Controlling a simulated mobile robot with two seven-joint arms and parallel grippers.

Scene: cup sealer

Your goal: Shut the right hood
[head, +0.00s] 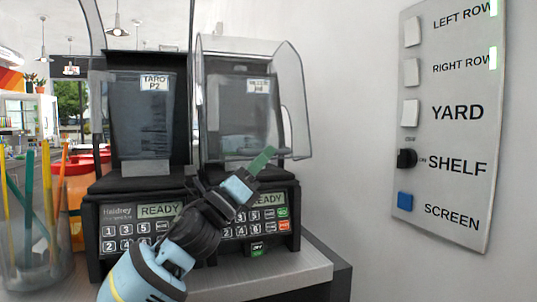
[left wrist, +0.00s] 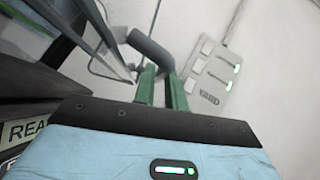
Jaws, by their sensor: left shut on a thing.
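The right hood (head: 292,100) is a clear cover over the right machine. It is down around the front and sides of a dark jug (head: 240,115), with its lower edge near the keypad housing. My left gripper (head: 264,160) reaches up from below, its green fingers at the hood's lower front edge. My right gripper is not in view.
The left machine (head: 142,215) stands close beside, its hood (head: 96,25) raised. A clear cup of coloured sticks (head: 35,225) and red-orange containers (head: 85,190) are at left. A wall switch panel (head: 450,130) is at right. The counter's right end (head: 310,265) is clear.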

